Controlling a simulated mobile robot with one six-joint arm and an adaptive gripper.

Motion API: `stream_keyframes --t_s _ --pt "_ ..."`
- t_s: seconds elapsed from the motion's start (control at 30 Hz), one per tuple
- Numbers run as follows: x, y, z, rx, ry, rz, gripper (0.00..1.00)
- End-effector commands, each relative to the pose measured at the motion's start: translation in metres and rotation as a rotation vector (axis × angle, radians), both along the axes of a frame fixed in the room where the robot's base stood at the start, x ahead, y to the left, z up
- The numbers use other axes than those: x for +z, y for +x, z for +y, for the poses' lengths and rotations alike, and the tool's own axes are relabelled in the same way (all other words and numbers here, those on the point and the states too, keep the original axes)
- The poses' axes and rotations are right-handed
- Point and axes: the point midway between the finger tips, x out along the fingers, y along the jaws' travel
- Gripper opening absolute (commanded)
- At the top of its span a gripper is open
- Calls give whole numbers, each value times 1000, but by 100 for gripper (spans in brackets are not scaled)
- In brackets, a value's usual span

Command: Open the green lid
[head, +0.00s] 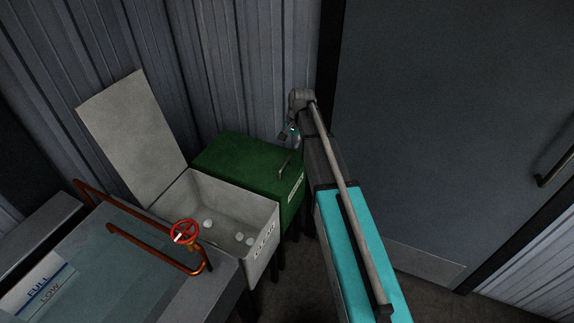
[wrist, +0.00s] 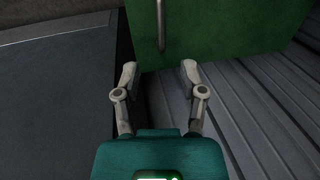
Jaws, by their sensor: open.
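The green lid (head: 245,158) lies shut on a green box (head: 292,205) that has a white label on its front. A thin handle (head: 285,166) stands on the lid near its right front. In the wrist view the green surface (wrist: 225,35) fills the upper right, with the handle (wrist: 161,25) at the top centre. My gripper (wrist: 158,70) is open and empty, its two fingers apart below the handle and not touching it. In the head view my gripper (head: 289,133) is small, at the box's back right corner, partly hidden by my arm.
A white box (head: 262,225) with its lid (head: 130,130) raised stands left of the green box and holds several pale round things. A red valve wheel (head: 184,232) and copper pipes are at the front left. A grey door (head: 450,120) is on the right. Corrugated wall (head: 250,60) stands behind.

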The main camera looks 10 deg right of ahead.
Motion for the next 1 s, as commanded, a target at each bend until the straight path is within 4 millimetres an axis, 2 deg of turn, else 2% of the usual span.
stream_keyframes --t_s 1.0 --pt "-79 9 14 3 0 0 54"
